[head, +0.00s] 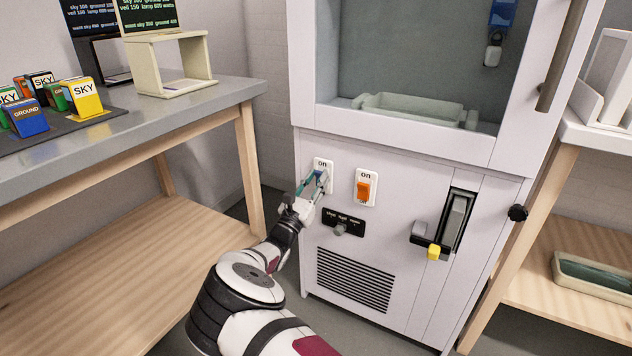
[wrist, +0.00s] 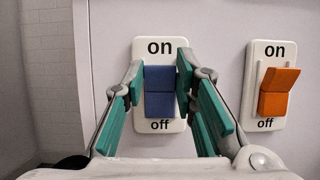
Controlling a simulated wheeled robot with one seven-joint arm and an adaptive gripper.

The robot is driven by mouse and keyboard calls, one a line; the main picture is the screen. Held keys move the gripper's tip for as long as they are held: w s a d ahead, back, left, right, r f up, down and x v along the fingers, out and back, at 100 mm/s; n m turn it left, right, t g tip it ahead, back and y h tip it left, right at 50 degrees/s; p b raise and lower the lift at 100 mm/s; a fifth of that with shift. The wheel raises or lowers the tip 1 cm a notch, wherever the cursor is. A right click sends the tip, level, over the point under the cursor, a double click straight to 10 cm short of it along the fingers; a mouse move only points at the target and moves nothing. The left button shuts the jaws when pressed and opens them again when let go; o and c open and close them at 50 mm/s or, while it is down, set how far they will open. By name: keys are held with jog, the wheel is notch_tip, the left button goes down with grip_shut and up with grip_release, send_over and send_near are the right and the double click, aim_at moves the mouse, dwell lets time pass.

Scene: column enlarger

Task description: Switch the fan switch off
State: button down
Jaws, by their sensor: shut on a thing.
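A blue rocker switch (wrist: 159,92) sits on a white plate marked "on" above and "off" below. Its blue part also shows in the head view (head: 318,178), partly covered by the fingers. My gripper (wrist: 161,72) has its green-padded fingers on either side of the blue rocker, shut on its sides. In the head view my gripper (head: 317,183) reaches the cabinet front at this switch. An orange rocker switch (wrist: 278,92) on a similar plate is to the right, clear of the fingers. No fan label is readable on either plate.
Below the switches are a black panel with a knob (head: 339,229) and a vent grille (head: 354,280). A grey-topped bench (head: 190,112) stands at left.

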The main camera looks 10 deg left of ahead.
jog(key=c, duration=1.3)
grip_release()
jog(key=v, duration=1.2)
